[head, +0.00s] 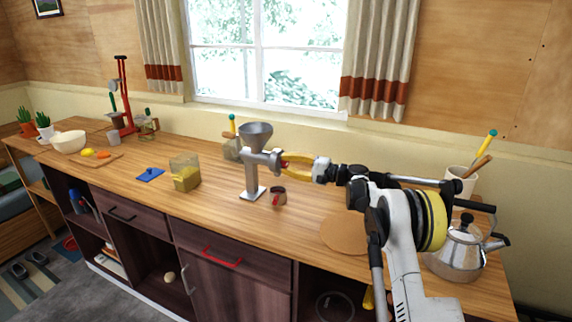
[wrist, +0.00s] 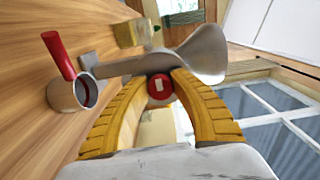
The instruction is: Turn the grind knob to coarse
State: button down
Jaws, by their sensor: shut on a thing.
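The grinder (head: 251,175) is a silver metal stand with a funnel on top, upright on the wooden counter. Its funnel also shows in the wrist view (wrist: 204,54). The grind knob (wrist: 160,89) is a round red piece with a pale mark, facing the wrist camera. My gripper (head: 283,162) reaches in from the right at the grinder's side. In the wrist view its yellow fingers (wrist: 163,80) are shut on the knob, one on each side. In the head view the fingers hide most of the knob. I cannot read any coarse or fine marking.
A small metal cup with a red handle (head: 278,197) stands close below my gripper. A clear container with yellow contents (head: 186,180) and a blue item (head: 150,175) lie to the left. A kettle (head: 461,250) stands at the right. The window wall is behind.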

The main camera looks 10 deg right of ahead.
dwell(0.3)
jog(key=c, duration=1.1)
grip_release()
jog(key=shift+a, duration=0.1)
jog(key=v, duration=1.2)
